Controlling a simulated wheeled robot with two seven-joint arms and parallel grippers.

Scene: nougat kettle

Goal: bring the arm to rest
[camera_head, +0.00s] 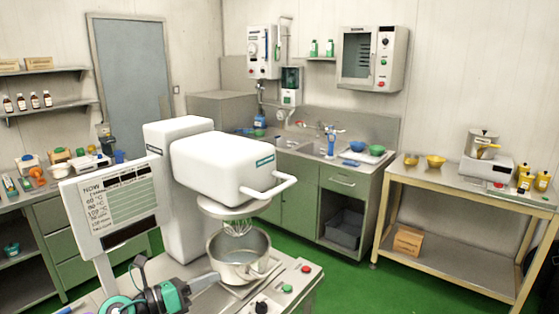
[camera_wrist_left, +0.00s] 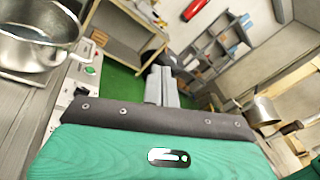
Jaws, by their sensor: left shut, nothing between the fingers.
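My left arm comes in at the bottom of the head view, with a teal and black wrist. My left gripper (camera_head: 206,282) is beside the lower left of the steel kettle (camera_head: 238,262). In the left wrist view the fingers of the left gripper (camera_wrist_left: 163,84) are together and empty. The kettle (camera_wrist_left: 38,38) shows there at the upper left, apart from the fingers. My right gripper is not in view.
A display panel (camera_head: 112,203) stands to the left. A control panel with buttons (camera_head: 287,288) lies right of the kettle. Green floor (camera_head: 345,275) is clear beyond it.

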